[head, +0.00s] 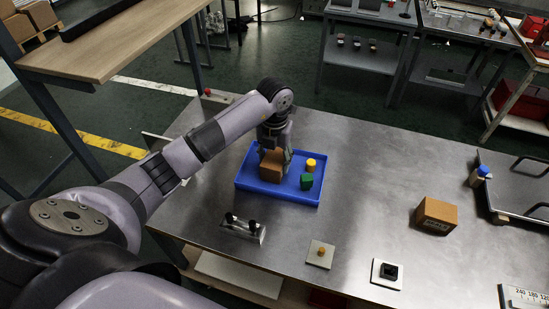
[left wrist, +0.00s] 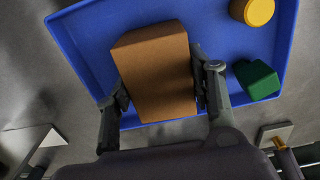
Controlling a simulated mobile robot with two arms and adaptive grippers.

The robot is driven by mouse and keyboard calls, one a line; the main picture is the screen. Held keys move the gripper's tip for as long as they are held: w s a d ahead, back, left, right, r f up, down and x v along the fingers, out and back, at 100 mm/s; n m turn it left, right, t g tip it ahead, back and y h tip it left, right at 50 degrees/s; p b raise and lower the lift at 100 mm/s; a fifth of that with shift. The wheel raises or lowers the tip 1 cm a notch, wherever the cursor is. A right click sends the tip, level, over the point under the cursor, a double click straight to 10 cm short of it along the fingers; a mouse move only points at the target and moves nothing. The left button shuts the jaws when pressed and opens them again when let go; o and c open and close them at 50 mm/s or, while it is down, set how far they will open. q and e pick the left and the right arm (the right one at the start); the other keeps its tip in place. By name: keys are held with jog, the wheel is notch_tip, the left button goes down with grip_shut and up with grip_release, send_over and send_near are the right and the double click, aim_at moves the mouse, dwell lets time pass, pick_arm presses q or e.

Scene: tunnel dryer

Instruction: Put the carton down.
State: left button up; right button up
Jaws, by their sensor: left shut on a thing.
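A brown carton (head: 270,171) is between the two fingers of my left gripper (head: 274,157), which is shut on it. The carton is over the left part of a blue tray (head: 291,200). I cannot tell whether its underside touches the tray floor. In the left wrist view the carton (left wrist: 156,72) fills the middle, slightly tilted in the picture, with a finger against each side and the blue tray (left wrist: 88,42) behind it. My right gripper is out of view.
The tray also holds a yellow cylinder (head: 311,165) and a green block (head: 307,182), right of the carton. Another carton (head: 437,215) stands farther right on the metal table (head: 350,190). A black-knobbed fixture (head: 243,229) is in front of the tray. Table between tray and second carton is clear.

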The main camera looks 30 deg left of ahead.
aim_at(275, 158)
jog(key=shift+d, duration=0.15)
pick_arm(q)
jog(key=shift+f, duration=0.2)
jog(key=o, duration=1.4)
jog(key=shift+r, duration=0.1)
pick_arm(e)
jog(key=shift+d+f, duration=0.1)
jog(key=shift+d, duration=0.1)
pick_arm(q)
jog(key=shift+r, duration=0.5)
notch_tip(275, 158, up, 11)
jog(key=b, duration=0.1)
jog(key=shift+r+b, duration=0.15)
jog(key=shift+b, duration=0.25)
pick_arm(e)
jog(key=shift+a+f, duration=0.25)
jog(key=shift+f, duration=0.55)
